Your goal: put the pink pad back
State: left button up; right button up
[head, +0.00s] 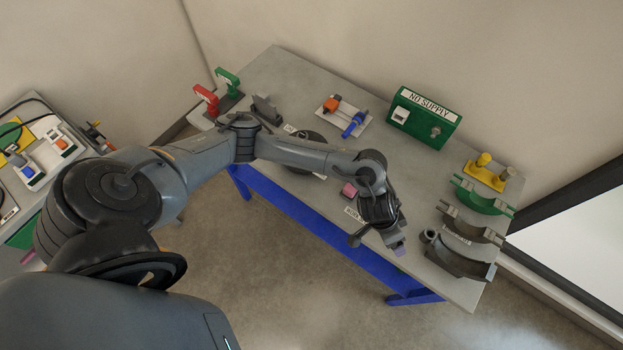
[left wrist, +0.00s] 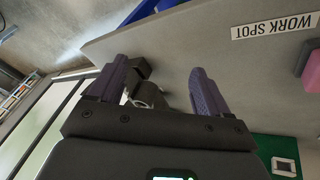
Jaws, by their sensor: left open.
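The pink pad (head: 348,190) lies on the grey bench (head: 290,75), beside a white label (head: 355,216) and left of my left gripper (head: 398,250). In the left wrist view the pad (left wrist: 312,72) is cut off at the right edge, near the label "WORK SPOT" (left wrist: 279,26). My left gripper, also in the left wrist view (left wrist: 162,68), has its two purple-grey fingers apart with no pad between them. It is over the front part of the bench. My right gripper is not in view.
Dark half-round shells (head: 462,262) and a green one (head: 482,196) line the bench's right end. A green "NO SUPPLY" box (head: 423,118) stands at the back. Red (head: 206,98) and green (head: 228,80) pieces stand left.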

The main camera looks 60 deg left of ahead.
pick_arm(q)
jog(key=s+d+r+m+t+h, duration=0.1)
jog(key=s+d+r+t, duration=0.3)
jog(key=d+r, duration=0.25)
jog(key=s+a+f+n+g+y, duration=0.1)
jog(key=s+a+g+y, duration=0.2)
jog(key=s+a, duration=1.1)
jog(key=a+y, duration=0.1)
jog(key=a, duration=0.3)
jog(key=shift+s+a+f+g+y, duration=0.2)
jog(key=shift+f+g+y, duration=0.1)
jog(key=shift+f, duration=0.1)
notch_tip(320, 180, up, 16)
jog(key=p, duration=1.6)
notch_tip(320, 180, down, 75)
jog(key=b, duration=7.5)
